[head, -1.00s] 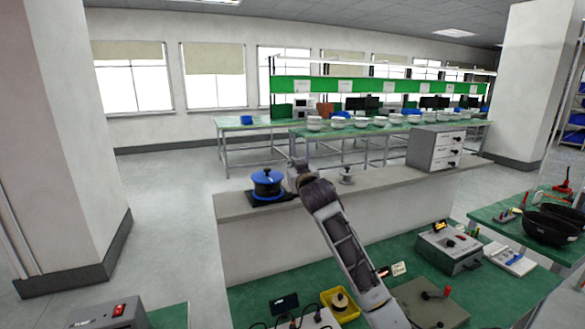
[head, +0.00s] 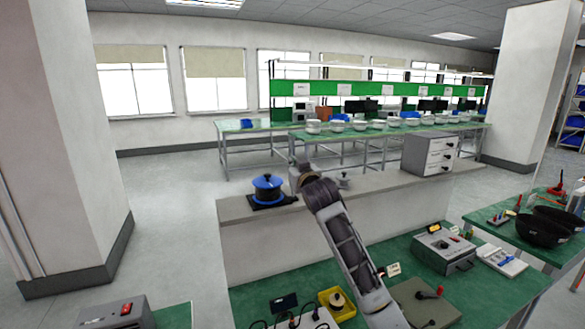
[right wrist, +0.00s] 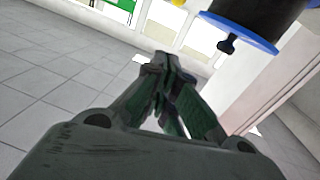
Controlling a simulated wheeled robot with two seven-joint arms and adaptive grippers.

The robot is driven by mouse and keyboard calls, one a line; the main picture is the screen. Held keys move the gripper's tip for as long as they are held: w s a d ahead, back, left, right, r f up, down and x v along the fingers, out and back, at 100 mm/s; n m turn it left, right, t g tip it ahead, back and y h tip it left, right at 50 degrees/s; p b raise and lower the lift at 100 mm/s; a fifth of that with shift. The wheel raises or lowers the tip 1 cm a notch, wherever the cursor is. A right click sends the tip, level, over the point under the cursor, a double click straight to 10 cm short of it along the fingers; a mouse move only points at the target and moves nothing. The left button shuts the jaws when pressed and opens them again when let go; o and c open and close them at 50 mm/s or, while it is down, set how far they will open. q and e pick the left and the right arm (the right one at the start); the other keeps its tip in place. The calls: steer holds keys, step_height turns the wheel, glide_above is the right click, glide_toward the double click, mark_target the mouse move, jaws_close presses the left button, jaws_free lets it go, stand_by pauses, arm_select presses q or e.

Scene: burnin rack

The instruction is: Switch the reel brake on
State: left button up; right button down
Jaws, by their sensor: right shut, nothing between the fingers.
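My right gripper (head: 298,175) is just right of the reel in the head view. In the right wrist view its fingers (right wrist: 164,62) are closed together and empty, apart from the knob, which appears above and to their right. My left gripper is not in view.
The grey ledge (head: 235,213) runs behind the green bench (head: 270,290). A small metal item (head: 345,181) stands right of my gripper, and a drawer cabinet (head: 430,155) farther right. A yellow bin (head: 345,312) and instrument boxes crowd the bench. A pillar (head: 70,140) stands left.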

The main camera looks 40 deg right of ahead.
steer(key=s+a+r+b, duration=0.1)
steer(key=s+a, duration=0.2)
steer(key=s, duration=0.3)
steer(key=shift+s+r+b, duration=0.3)
steer(key=shift+s+r, duration=0.05)
stand_by(0.6)
